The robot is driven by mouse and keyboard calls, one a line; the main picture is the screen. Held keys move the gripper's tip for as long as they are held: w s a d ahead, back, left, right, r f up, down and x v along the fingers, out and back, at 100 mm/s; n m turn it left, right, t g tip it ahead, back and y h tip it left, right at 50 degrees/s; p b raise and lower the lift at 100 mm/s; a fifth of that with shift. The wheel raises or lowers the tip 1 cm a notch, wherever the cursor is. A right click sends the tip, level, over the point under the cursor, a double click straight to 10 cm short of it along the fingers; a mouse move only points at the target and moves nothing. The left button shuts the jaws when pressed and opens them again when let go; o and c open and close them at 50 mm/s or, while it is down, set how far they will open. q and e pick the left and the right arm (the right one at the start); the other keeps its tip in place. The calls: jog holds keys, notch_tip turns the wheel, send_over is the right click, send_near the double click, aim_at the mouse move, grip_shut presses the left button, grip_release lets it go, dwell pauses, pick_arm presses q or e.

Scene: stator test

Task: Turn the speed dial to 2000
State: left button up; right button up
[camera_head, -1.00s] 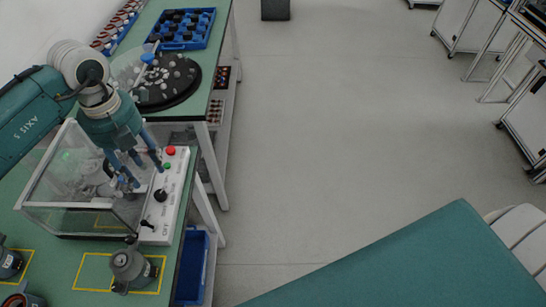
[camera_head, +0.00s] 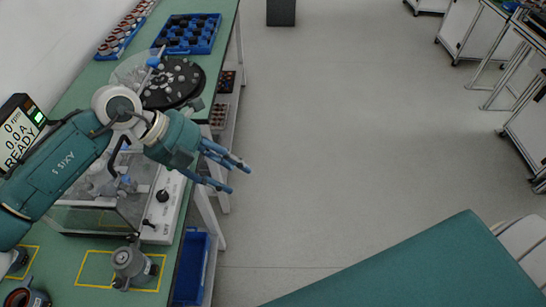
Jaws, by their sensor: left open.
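A black dial (camera_head: 162,196) sits on the panel, with a smaller black toggle (camera_head: 147,223) nearer me. The dial's markings are too small to read. A display (camera_head: 20,132) behind my left arm reads 0 rpm, 0.0 A and READY, partly cut off by the arm and frame edge. My left gripper (camera_head: 240,178) is open and empty, right of the panel and over the bench's edge. It hides the panel's far end. My right gripper is out of view.
A grey stator part (camera_head: 132,264) stands in a yellow-outlined square in front of the box, with more parts at the lower left. A black round tray (camera_head: 174,84) and blue crate (camera_head: 188,34) lie farther back.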

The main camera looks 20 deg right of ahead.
pick_arm(q)
jog(key=s+d+r+h, duration=0.4)
jog(key=d+r, duration=0.2)
jog(key=d, duration=0.2)
jog(key=shift+s+d+g+h+p, duration=0.25)
jog(key=shift+s+g+h+p, duration=0.05)
jog(key=shift+g+h, duration=0.1)
